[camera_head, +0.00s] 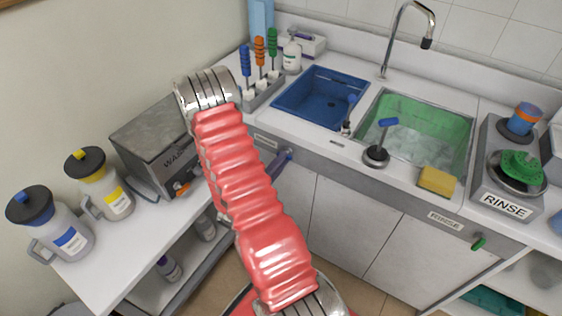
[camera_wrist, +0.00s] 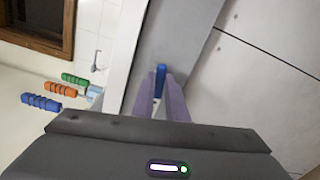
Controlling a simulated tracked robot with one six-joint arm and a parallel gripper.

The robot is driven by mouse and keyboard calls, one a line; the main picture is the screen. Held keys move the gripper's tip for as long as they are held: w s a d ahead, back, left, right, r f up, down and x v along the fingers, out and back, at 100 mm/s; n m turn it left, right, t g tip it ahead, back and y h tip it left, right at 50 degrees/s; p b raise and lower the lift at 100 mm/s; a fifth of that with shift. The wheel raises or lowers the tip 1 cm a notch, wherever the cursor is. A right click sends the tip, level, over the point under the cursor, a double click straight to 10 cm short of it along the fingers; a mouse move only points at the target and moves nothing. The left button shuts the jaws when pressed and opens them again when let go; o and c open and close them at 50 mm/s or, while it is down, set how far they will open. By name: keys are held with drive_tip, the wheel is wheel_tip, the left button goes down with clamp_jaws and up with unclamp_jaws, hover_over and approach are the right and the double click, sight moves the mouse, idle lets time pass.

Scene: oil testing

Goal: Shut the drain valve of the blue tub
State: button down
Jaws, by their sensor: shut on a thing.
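The blue tub (camera_head: 322,97) is set in the counter at the back and looks empty. Its drain valve has a blue handle on the front panel, mostly hidden by my fingers in the head view. In the wrist view the blue handle (camera_wrist: 159,79) stands between the two purple fingertips. My gripper (camera_head: 286,158) reaches the front panel below the blue tub, and its fingers (camera_wrist: 160,88) are shut on the handle. The valve body behind the handle is hidden.
The green tub (camera_head: 463,137) beside it holds foamy water, and a green valve handle (camera_head: 478,243) sits on the panel further right. A wash machine (camera_head: 150,135) and two jugs stand on the left bench. Brushes (camera_head: 259,50) stand in a rack behind my arm.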

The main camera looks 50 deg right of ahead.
drive_tip(key=shift+s+f+m, duration=0.15)
drive_tip(key=shift+f+m, duration=0.05)
drive_tip(key=shift+m, duration=0.9)
drive_tip(key=c, duration=1.8)
unclamp_jaws()
drive_tip(key=shift+o, duration=0.2)
drive_tip(key=s+a, duration=0.1)
drive_tip(key=a, duration=1.2)
drive_tip(key=shift+a, duration=0.4)
